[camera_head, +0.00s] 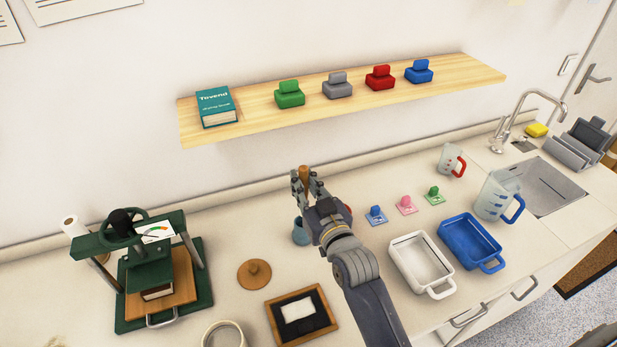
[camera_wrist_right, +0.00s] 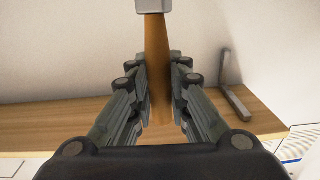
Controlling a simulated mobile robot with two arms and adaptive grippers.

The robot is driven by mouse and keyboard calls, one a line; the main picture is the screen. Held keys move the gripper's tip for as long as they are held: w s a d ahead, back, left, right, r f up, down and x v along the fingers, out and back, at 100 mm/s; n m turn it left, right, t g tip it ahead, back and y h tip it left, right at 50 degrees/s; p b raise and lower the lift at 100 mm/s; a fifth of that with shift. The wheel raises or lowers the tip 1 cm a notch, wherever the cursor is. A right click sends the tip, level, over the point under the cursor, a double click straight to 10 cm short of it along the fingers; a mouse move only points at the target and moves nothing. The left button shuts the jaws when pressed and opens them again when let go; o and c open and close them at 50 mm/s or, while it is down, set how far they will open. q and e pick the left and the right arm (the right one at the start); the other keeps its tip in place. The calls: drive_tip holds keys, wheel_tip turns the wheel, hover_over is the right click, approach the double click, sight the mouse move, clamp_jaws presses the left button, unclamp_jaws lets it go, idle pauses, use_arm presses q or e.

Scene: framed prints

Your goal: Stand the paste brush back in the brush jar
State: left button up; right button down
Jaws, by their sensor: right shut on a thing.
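My right gripper (camera_head: 307,183) is shut on the wooden handle of the paste brush (camera_head: 304,172). It holds the brush roughly upright above the counter. In the right wrist view the brush handle (camera_wrist_right: 157,55) stands between the two finger pads, with a grey part at the top edge of the picture. The brush's bristles cannot be made out. The blue-grey brush jar (camera_head: 301,233) stands on the counter just below the gripper, partly covered by my right arm. Its opening is hard to see. My left gripper is not in view.
A green press (camera_head: 190,255) stands at the left. A round wooden lid (camera_head: 254,274) and a dark framed board (camera_head: 318,290) lie near the jar. White (camera_head: 408,243) and blue (camera_head: 455,226) trays are at the right. A wooden shelf (camera_head: 255,104) hangs behind the gripper.

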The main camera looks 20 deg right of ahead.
drive_tip(key=shift+w+a, duration=0.1)
drive_tip(key=shift+a, duration=0.1)
drive_tip(key=shift+a+f+b, duration=0.2)
drive_tip(key=shift+f+b, duration=0.05)
drive_tip(key=shift+b, duration=0.2)
drive_tip(key=shift+f+b, duration=0.6)
drive_tip(key=shift+d+f+b, duration=0.1)
drive_tip(key=shift+f+b, duration=0.4)
drive_tip(key=shift+f, duration=0.1)
drive_tip(key=shift+f+b, duration=0.85)
drive_tip(key=shift+f, duration=0.5)
drive_tip(key=shift+f+b, duration=0.65)
drive_tip(key=shift+f, duration=0.4)
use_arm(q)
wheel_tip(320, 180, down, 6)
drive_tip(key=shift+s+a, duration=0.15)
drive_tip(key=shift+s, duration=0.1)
